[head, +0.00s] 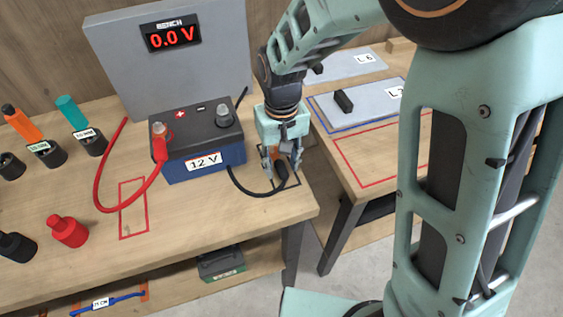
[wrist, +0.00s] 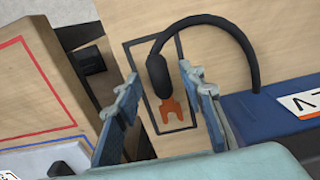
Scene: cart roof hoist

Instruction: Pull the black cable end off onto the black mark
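The black cable end (wrist: 158,75), a black sleeve with a copper fork tip (wrist: 173,113), lies on the bench inside the black rectangular mark (wrist: 137,52). In the head view the cable end (head: 281,173) is low between my fingers, right of the 12 V battery (head: 200,140). Its black cable (head: 250,191) loops back to the battery's front side. My gripper (head: 283,172) is over the mark. In the wrist view my gripper (wrist: 160,78) is open, one finger on each side of the sleeve, with visible gaps. The battery's right post (head: 225,117) is bare.
A red cable (head: 108,170) is on the battery's left post. The bench meter (head: 172,35) reads 0.0 V. Red and black caps (head: 67,231) and tools in holders stand at left. A red outlined area (head: 132,208) is empty. The bench edge is close by the mark.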

